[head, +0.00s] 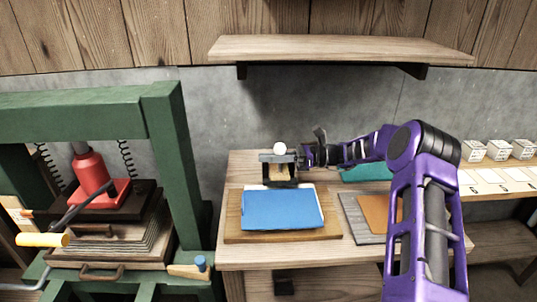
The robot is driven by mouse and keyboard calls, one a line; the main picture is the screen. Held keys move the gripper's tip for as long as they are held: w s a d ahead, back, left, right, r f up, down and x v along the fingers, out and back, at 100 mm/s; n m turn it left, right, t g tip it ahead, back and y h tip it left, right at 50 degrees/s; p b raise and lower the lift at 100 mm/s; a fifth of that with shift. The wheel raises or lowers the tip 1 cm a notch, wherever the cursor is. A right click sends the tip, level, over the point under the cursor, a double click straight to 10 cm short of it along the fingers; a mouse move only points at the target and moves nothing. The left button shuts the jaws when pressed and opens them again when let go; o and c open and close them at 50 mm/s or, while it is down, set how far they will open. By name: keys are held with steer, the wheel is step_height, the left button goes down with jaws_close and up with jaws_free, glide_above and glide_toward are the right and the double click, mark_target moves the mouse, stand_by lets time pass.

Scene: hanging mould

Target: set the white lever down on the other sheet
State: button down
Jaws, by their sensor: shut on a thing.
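My arm reaches in from the right, and my gripper (297,160) is at the back of the table, behind the blue sheet. It is shut at a small white rounded piece, which I take for the white lever (280,148); only its round top shows clearly. The blue sheet (283,209) lies on a wooden board at the front left of the table. An orange-brown sheet (376,212) lies on a grey board (357,222) to the right, partly hidden by my arm. The exact grip is too small to make out.
A dark frame (264,171) is just below the white piece. A teal sheet (367,173) lies at the back right. A wooden shelf (340,48) hangs above. A green press (170,150) with a red jack (91,178) stands left. White boxes (497,151) sit far right.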

steer(key=shift+s+f+n, duration=0.25)
steer(key=shift+s+n, duration=0.25)
steer(key=shift+n, duration=0.5)
steer(key=c, duration=0.9)
jaws_free()
steer(key=shift+f, duration=0.1)
steer(key=shift+d, duration=0.1)
steer(key=d, duration=1.7)
steer(key=shift+d, duration=0.2)
